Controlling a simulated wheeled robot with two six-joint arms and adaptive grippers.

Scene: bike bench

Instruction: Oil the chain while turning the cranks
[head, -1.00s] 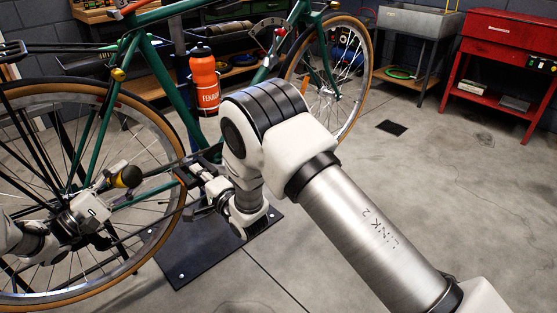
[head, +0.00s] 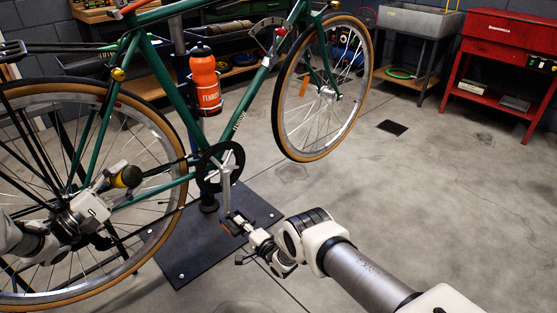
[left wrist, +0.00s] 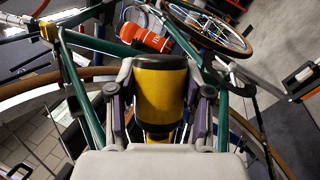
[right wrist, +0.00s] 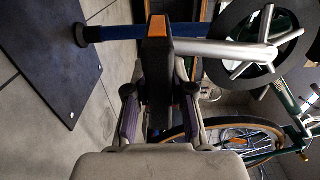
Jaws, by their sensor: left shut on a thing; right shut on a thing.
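My left gripper (head: 112,187) is shut on a yellow oil bottle with black ends (head: 127,177), beside the rear wheel and near the chain's upper run. In the left wrist view the bottle (left wrist: 161,88) sits between the fingers; its tip is hidden. My right gripper (head: 246,228) is shut on the pedal (head: 235,221), low over the floor plate. The silver crank (head: 227,192) hangs nearly straight down from the dark chainring (head: 212,177). In the right wrist view the pedal (right wrist: 158,45) has orange reflectors and joins the crank (right wrist: 222,48). The thin chain is hard to make out.
The green bicycle (head: 172,95) is held on a stand above a dark floor plate (head: 185,262). An orange bottle (head: 205,85) is on its frame. A sink (head: 415,25) and red cabinet (head: 505,40) stand at the back right.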

